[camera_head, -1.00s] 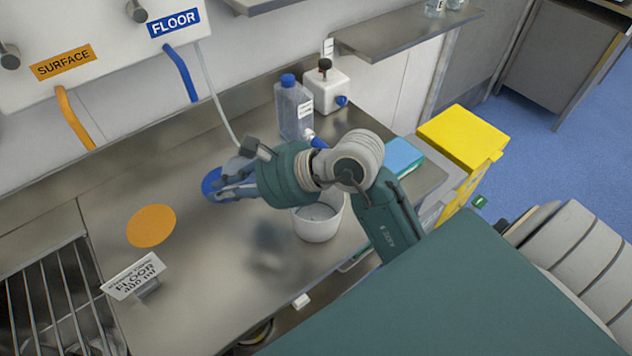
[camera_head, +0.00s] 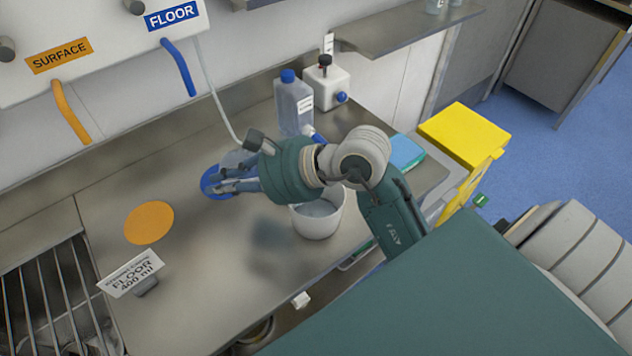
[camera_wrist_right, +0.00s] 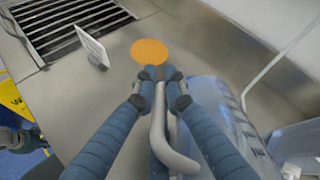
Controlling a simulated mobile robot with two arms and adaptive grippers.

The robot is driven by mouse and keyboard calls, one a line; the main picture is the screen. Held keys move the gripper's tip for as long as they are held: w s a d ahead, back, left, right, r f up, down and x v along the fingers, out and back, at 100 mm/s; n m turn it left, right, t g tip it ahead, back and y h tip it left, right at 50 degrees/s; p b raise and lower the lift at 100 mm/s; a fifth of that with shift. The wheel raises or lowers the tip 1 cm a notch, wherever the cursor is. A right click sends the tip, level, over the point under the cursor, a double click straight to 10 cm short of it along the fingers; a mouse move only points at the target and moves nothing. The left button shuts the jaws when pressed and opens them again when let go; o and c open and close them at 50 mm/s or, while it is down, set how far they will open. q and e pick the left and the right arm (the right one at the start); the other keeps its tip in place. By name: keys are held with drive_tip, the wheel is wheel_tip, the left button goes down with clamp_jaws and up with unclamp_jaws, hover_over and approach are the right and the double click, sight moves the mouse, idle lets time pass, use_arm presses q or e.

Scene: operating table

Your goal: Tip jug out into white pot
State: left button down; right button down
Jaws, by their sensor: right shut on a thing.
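My right gripper (camera_head: 232,184) is at the back middle of the steel worktop, left of the white pot. It is shut on the grey handle (camera_wrist_right: 160,125) of a clear, bluish jug (camera_wrist_right: 218,100), which lies right of the fingers in the right wrist view. In the head view the jug (camera_head: 236,158) is mostly hidden behind the gripper; its contents and exact tilt I cannot tell. The white pot (camera_head: 318,226) stands open and upright below my forearm, its rim partly covered by the arm.
A blue disc (camera_head: 208,184) lies by the gripper and an orange disc (camera_head: 149,222) further left. A "FLOOR 400 ml" sign (camera_head: 132,274) stands front left. A blue-capped bottle (camera_head: 294,106) and a white container (camera_head: 327,88) stand behind. The front middle worktop is clear.

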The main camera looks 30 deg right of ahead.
sight(244, 180)
drive_tip(key=shift+s+d+r+t+y+b, duration=0.15)
drive_tip(key=shift+r+t+y+b, duration=0.25)
drive_tip(key=shift+b, duration=0.8)
idle(0.6)
drive_tip(key=shift+s+d+r+b, duration=0.3)
drive_tip(key=shift+s+d+r, duration=0.1)
drive_tip(key=shift+s+r, duration=0.15)
idle(1.0)
drive_tip(key=shift+s+d+r+t+y+p, duration=0.35)
drive_tip(key=shift+s+r+t+y+p, duration=0.05)
drive_tip(key=shift+r+t+y+p, duration=0.1)
idle(0.9)
drive_tip(key=shift+s+d+r+t+y+b, duration=0.3)
drive_tip(key=shift+s+r+t+y+b, duration=0.1)
drive_tip(key=shift+r+t+b, duration=0.1)
drive_tip(key=shift+s+d+r+t+y+b, duration=0.25)
drive_tip(key=shift+r+t+y+b, duration=0.15)
drive_tip(key=shift+r+b, duration=0.1)
idle(2.2)
